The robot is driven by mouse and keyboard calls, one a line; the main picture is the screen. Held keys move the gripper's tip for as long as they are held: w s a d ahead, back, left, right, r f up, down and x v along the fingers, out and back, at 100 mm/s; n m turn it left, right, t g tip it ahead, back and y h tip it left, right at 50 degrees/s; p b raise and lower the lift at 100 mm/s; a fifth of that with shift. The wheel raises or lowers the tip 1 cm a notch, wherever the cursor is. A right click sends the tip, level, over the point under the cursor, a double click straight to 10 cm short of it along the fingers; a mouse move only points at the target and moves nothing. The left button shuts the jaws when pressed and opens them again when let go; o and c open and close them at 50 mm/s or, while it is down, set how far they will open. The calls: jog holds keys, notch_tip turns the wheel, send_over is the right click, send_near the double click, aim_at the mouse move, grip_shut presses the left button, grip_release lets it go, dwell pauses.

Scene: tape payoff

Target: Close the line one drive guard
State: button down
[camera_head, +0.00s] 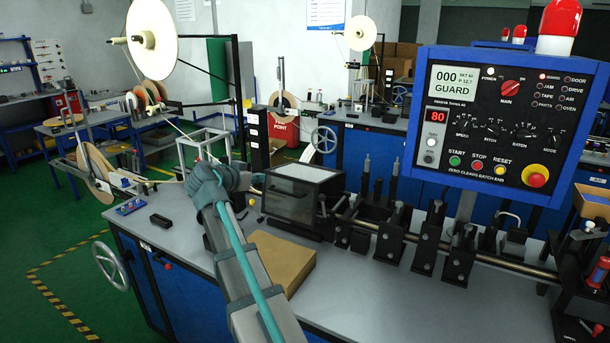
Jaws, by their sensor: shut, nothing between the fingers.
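The drive guard looks like a black-framed box with clear panels (292,198) on the grey bench, in the middle of the head view. I cannot tell from this angle whether its cover is fully down. My gripper (250,183) is at the end of my grey arm, just left of the guard's upper left edge. It is shut and empty; its fingertips are small and partly hidden, and I cannot tell whether they touch the guard. The control panel (505,125) on the right reads "GUARD", with a red lamp lit beside the guard label.
A brown cardboard box (278,262) lies on the bench in front of the guard, right of my arm. A row of black clamps and a shaft (425,238) runs right. A white wire frame (203,148) and tape reels (152,38) stand behind.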

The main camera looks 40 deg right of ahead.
jog(key=f, duration=0.1)
jog(key=p, duration=0.4)
send_over(287, 205)
jog(key=s+a, duration=0.2)
jog(key=a, duration=0.3)
notch_tip(287, 205, down, 8)
jog(key=shift+w+d+r, duration=0.15)
notch_tip(287, 205, down, 7)
jog(key=b, duration=0.7)
jog(key=shift+d+b, duration=0.1)
jog(key=shift+b, duration=0.2)
jog(key=shift+r, duration=0.1)
jog(key=shift+r, duration=0.1)
